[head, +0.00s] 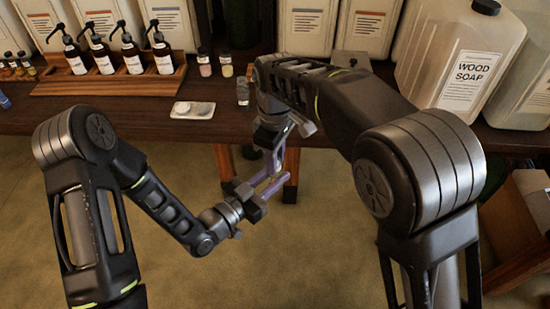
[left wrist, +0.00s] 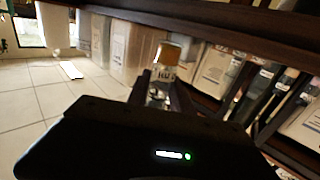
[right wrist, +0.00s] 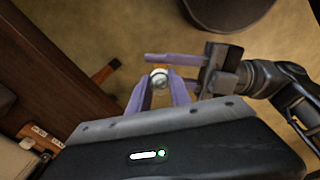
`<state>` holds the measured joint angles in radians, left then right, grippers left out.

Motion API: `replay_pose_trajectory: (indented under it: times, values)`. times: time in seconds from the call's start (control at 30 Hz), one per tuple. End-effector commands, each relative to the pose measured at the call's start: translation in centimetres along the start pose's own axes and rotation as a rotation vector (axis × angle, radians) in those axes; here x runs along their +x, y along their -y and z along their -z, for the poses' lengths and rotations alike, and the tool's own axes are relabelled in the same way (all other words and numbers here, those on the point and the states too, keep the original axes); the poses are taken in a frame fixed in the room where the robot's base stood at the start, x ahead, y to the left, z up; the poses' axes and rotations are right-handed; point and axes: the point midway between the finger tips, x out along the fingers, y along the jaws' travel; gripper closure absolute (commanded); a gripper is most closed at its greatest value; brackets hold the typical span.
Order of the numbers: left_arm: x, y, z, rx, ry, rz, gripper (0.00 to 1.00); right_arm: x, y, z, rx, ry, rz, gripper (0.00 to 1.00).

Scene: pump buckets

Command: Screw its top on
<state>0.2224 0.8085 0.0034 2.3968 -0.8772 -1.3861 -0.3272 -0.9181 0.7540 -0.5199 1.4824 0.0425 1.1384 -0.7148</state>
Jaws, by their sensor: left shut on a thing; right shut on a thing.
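A small round, silvery-topped vial (right wrist: 158,79) shows between the fingertips of both grippers in the right wrist view; its pale yellowish part (head: 276,176) is barely visible in the head view. My left gripper (head: 276,185) is shut on the vial from the side. My right gripper (head: 278,160) reaches down from above and is shut on its top, which the fingers mostly hide. The two grippers meet in the air in front of the bench. I cannot tell whether the top is seated. A silvery bit also shows between the left fingers (left wrist: 158,93) in the left wrist view.
The dark wooden bench (head: 130,121) carries a rack (head: 120,84) with several pump bottles, a small white tray (head: 193,110) with round pieces, small vials (head: 225,66) and a wood soap jug (head: 462,65). Floor in front of the bench is clear.

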Motion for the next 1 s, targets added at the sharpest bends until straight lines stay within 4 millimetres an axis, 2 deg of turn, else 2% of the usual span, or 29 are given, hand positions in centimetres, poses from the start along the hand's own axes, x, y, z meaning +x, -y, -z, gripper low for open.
replay_pose_trajectory:
  times: [0.3, 0.47, 0.6, 0.63, 0.9, 1.0]
  values:
    - [-0.02, -0.07, -0.01, -0.001, 0.0, -0.001, 1.0, 0.01, -0.12, 0.01, 0.822, 0.003, -0.006, 1.0]
    - [-0.02, -0.07, -0.01, -0.001, 0.0, -0.001, 1.0, 0.03, -0.16, -0.04, 1.178, 0.005, -0.008, 1.0]
    - [-0.02, -0.07, -0.01, -0.001, 0.001, -0.001, 1.0, 0.03, -0.17, -0.04, 1.178, 0.005, -0.007, 1.0]
    - [-0.02, -0.07, -0.01, -0.001, 0.001, -0.001, 1.0, 0.03, -0.17, -0.04, 1.177, 0.005, -0.007, 0.75]
    - [-0.01, -0.03, 0.0, 0.0, 0.0, -0.001, 1.0, 0.05, -0.09, -0.03, 1.174, 0.006, -0.006, 0.54]
    - [-0.01, -0.03, 0.0, 0.0, 0.0, -0.001, 1.0, 0.06, -0.07, -0.03, 1.174, 0.007, -0.006, 0.54]
